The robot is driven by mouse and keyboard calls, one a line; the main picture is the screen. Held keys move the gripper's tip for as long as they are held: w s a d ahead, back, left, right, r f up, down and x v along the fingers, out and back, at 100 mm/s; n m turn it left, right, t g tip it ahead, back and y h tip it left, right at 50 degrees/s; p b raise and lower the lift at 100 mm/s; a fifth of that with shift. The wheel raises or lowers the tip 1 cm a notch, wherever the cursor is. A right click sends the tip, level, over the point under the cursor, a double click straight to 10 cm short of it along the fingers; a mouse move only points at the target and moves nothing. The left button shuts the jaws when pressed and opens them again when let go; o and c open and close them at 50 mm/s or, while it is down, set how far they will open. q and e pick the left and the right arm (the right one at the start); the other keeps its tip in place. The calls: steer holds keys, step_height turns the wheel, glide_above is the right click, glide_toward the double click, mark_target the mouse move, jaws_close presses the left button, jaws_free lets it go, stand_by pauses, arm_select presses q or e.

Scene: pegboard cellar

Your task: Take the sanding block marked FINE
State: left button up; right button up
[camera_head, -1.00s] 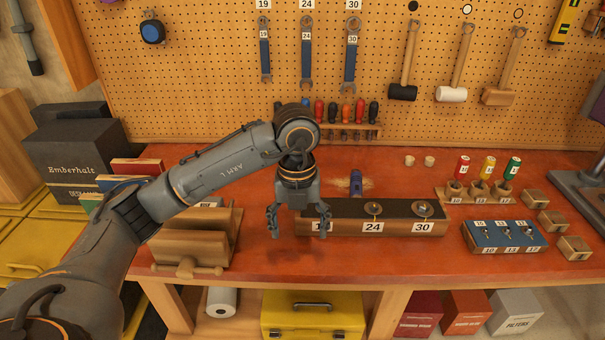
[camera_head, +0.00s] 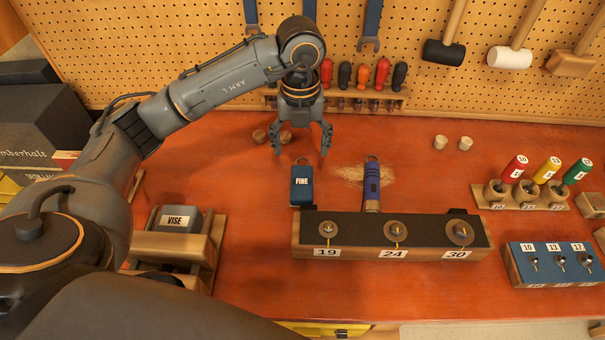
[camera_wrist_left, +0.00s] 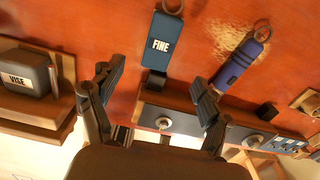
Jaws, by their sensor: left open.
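The sanding block marked FINE (camera_head: 302,186) is a dark blue block with a white label and a ring at its far end. It lies on the red bench behind the black-topped socket rack. In the left wrist view the FINE block (camera_wrist_left: 162,42) lies beyond the fingertips, roughly between them. My left gripper (camera_head: 302,150) is open and empty, pointing down above the bench, a little behind the block in the head view. The open fingers also show in the left wrist view (camera_wrist_left: 158,88). My right gripper is not in view.
A blue-purple cylinder with a ring (camera_head: 372,187) lies right of the block, near sawdust. The socket rack (camera_head: 390,246) labelled 19, 24, 30 stands in front. A VISE block (camera_head: 180,219) sits in a wooden holder at left. Screwdrivers (camera_head: 362,76) hang behind.

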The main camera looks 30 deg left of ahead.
arm_select(q)
steer(key=p, duration=0.1)
glide_above(302, 181)
steer(key=f, duration=0.6)
steer(key=shift+s, duration=0.35)
steer(key=shift+w+f+p, duration=0.15)
steer(key=shift+f+p, duration=0.15)
steer(key=shift+f, duration=0.2)
steer(key=shift+f+p, duration=0.35)
steer(key=shift+f, duration=0.05)
step_height(302, 181, down, 4)
steer(key=shift+w+r+p, duration=0.1)
steer(key=shift+r+p, duration=0.15)
steer(key=shift+p, duration=0.5)
steer(key=shift+f, duration=0.35)
steer(key=c, duration=1.3)
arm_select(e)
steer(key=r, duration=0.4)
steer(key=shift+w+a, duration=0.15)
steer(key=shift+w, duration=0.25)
arm_select(q)
steer(key=shift+r, duration=0.1)
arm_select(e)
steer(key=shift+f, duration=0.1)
